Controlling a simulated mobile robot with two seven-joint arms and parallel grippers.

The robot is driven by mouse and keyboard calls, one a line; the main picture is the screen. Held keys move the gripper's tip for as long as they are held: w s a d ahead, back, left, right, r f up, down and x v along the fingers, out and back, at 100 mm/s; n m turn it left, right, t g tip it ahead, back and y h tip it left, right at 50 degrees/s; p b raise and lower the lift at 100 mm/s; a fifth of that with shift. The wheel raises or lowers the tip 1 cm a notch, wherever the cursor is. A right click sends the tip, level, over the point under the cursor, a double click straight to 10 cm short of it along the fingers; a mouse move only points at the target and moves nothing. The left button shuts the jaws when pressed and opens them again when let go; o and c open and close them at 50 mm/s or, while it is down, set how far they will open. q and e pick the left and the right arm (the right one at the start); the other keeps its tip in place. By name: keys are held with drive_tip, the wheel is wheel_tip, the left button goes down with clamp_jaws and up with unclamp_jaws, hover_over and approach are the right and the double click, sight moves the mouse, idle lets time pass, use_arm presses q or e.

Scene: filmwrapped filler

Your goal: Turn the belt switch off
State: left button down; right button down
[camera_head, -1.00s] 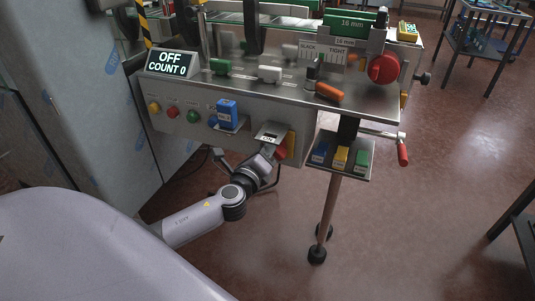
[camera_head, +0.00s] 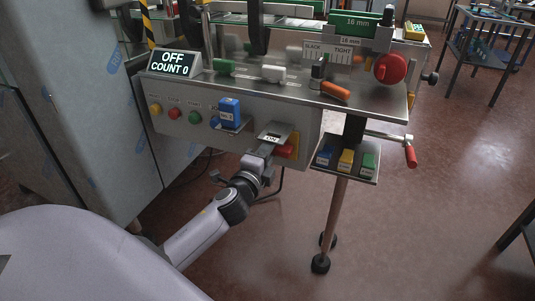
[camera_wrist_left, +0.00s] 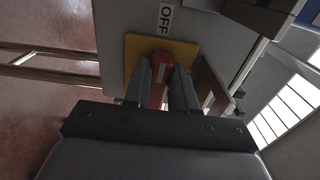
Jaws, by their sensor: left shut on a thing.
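The belt switch has a red handle (camera_head: 285,151) on a yellow plate (camera_head: 294,140), low on the right part of the machine's front panel. In the left wrist view the red handle (camera_wrist_left: 160,76) stands between my two fingers, in front of the yellow plate (camera_wrist_left: 134,54). An OFF label (camera_wrist_left: 165,18) is beside the plate. My left gripper (camera_head: 268,150) is shut on the red handle; its fingers hide part of it in the head view. A small ON label (camera_head: 271,139) shows just above the gripper. My right gripper is not in view.
A display (camera_head: 174,64) reads OFF, COUNT 0. Yellow, red and green buttons and a blue block (camera_head: 229,112) are left of the switch. A small shelf (camera_head: 325,165) with coloured blocks is to the right. The floor (camera_head: 420,220) there is mostly clear.

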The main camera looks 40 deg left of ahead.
use_arm(q)
drive_tip(key=shift+n, duration=0.3)
drive_tip(key=c, duration=0.9)
unclamp_jaws()
drive_tip(key=v, duration=0.7)
drive_tip(key=shift+s, duration=0.1)
drive_tip(key=shift+d+f, duration=0.1)
drive_tip(key=shift+f, duration=0.05)
